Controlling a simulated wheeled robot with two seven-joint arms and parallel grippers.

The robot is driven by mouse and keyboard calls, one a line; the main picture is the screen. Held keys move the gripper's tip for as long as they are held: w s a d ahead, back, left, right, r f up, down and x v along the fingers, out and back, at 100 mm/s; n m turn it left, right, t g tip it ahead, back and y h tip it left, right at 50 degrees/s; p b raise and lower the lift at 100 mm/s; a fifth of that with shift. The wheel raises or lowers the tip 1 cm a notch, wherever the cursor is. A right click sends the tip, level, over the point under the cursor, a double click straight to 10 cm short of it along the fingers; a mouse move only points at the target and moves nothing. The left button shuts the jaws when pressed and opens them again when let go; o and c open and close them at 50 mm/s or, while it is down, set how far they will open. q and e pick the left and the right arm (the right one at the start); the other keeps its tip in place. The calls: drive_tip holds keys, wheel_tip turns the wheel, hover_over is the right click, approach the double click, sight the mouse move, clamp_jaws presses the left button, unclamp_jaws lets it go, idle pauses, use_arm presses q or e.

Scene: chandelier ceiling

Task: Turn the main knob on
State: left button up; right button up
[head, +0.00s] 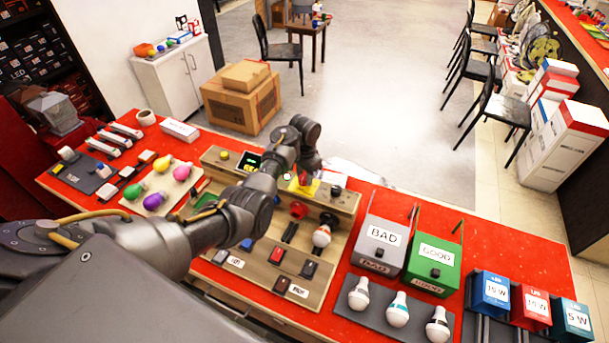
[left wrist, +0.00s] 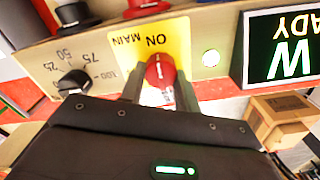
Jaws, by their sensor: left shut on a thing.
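The main knob (left wrist: 160,70) is red with a white mark. It sits on a yellow plate (left wrist: 125,38) with the words MAIN and ON, seen upside down in the left wrist view. My left gripper (left wrist: 160,88) has one finger on each side of the knob and is shut on it. In the head view the arm reaches over the wooden test panel (head: 340,200) to the yellow plate (head: 297,188); the gripper hides most of the knob there. My right gripper is in neither view.
A round light (left wrist: 210,58) glows pale green beside the plate. A lit display (left wrist: 285,45) shows green and white letters. A black dial (left wrist: 75,82) with numbers is on the other side. BAD (head: 383,236) and GOOD (head: 433,252) boxes and several bulbs stand right of the panel.

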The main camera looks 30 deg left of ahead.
use_arm(q)
drive_tip(key=o, duration=1)
